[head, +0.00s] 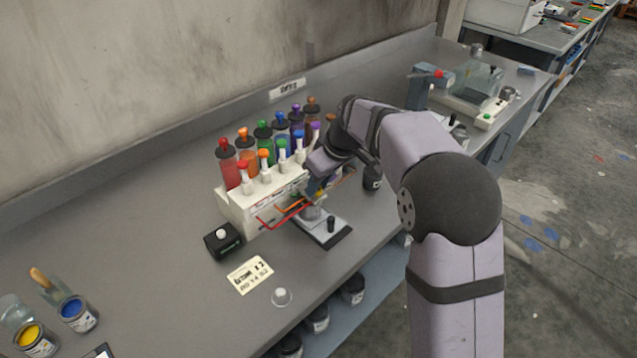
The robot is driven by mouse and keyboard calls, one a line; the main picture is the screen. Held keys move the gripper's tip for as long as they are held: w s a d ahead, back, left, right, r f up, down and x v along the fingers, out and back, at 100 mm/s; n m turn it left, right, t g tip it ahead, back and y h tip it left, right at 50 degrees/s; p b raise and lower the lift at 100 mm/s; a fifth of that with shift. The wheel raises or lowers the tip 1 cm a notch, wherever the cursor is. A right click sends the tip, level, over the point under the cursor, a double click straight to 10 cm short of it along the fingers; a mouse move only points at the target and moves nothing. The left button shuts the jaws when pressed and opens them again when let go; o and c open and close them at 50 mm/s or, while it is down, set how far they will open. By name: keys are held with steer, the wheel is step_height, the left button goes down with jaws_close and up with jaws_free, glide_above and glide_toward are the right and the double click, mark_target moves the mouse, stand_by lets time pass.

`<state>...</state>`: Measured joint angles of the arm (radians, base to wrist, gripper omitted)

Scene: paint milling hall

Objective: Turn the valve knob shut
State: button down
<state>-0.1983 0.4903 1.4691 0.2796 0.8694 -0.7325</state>
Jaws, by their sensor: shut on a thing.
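A white paint dispenser (237,206) with colored bottles on top stands on the grey bench. My gripper (313,191) reaches down from the right to the dispenser's front right end. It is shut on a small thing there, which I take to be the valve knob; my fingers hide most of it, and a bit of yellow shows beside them. How far the knob is turned cannot be seen. Red and orange levers (280,214) stick out from the dispenser's front, just left of my gripper. A grey stand with a black base (333,238) is just below my gripper.
A black box with a white button (222,241), a label card (250,274) and a clear dome (281,297) lie in front. Paint cups (77,313) are at lower left. A dark jar (372,178) stands close to my arm.

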steer(key=shift+m, duration=0.3)
steer(key=m+t+h+p, duration=0.1)
steer(key=m, duration=0.2)
steer(key=shift+a+r, duration=0.1)
steer(key=shift+a, duration=0.1)
steer(key=m+h, duration=0.2)
steer(key=m, duration=0.3)
steer(key=shift+a+p, duration=0.15)
steer(key=shift+p, duration=0.2)
steer(key=m+h, duration=0.1)
steer(key=m, duration=0.3)
steer(key=shift+a+m+h, duration=0.15)
steer(key=shift+m+h, duration=0.15)
steer(key=shift+h, duration=0.1)
steer(key=m, duration=0.2)
steer(key=m+h, duration=0.1)
steer(key=m, duration=0.1)
steer(key=shift+a+m+g+h, duration=0.1)
steer(key=shift+m+g+h, duration=0.2)
steer(key=shift+g, duration=0.1)
steer(key=c, duration=1.5)
jaws_free()
